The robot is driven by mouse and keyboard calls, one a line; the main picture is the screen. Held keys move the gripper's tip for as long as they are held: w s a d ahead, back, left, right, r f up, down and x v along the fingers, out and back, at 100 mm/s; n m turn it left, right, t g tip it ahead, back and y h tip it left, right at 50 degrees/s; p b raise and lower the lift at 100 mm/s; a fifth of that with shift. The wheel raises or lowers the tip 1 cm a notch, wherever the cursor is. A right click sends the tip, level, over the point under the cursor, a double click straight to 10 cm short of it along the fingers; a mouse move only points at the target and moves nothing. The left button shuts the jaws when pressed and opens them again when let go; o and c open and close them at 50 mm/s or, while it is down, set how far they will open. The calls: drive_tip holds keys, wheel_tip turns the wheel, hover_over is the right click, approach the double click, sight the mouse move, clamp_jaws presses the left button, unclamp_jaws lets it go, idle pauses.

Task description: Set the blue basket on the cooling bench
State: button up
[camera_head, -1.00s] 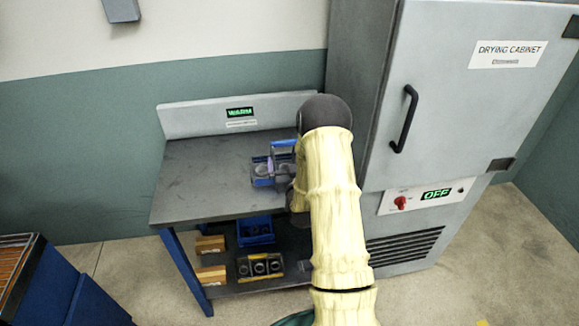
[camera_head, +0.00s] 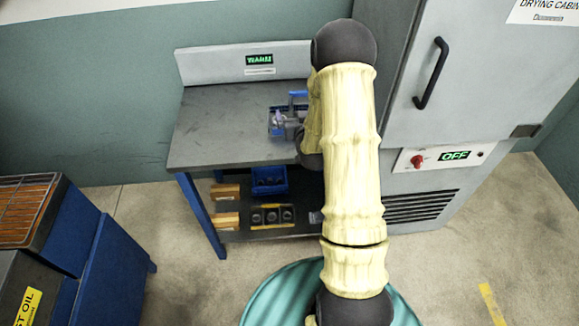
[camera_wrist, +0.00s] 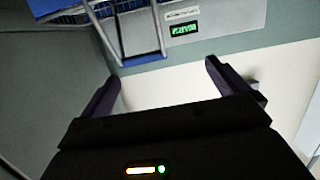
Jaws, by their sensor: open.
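The blue basket (camera_head: 272,122) stands on the grey top of a bench (camera_head: 215,125) whose back panel carries a lit green sign reading WARM. In the wrist view the basket (camera_wrist: 62,17) is at the top left, with its raised metal handle reaching toward the middle. My gripper (camera_wrist: 163,70) is open, its two dark fingers spread with nothing between them. The handle is beyond the fingertips and appears apart from them. In the head view my arm hides part of the basket and most of the gripper beside it. The basket's contents are not clear.
A drying cabinet (camera_head: 470,90) with a black handle and an OFF display stands close on the right. The bench's lower shelf holds a blue bin (camera_head: 269,180), small boxes (camera_head: 227,220) and a tray of dark rings (camera_head: 272,215). A blue unit with an orange grate (camera_head: 22,208) stands left.

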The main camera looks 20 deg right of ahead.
drive_tip(key=s+a+r+g+y, duration=0.1)
drive_tip(key=s+a+g, duration=0.3)
drive_tip(key=s, duration=0.4)
drive_tip(key=s+a+r+n+g+y, duration=0.1)
drive_tip(key=s+a+g, duration=0.3)
drive_tip(key=s, duration=0.5)
drive_tip(key=s+a+r+n+g+y, duration=0.1)
drive_tip(key=s+a+r+g, duration=0.2)
drive_tip(key=s+a, duration=0.3)
drive_tip(key=s+g, duration=0.1)
drive_tip(key=s, duration=0.2)
drive_tip(key=shift+s+a+r+g+y, duration=0.2)
drive_tip(key=shift+a+r+g+y, duration=0.1)
drive_tip(key=shift+r, duration=0.05)
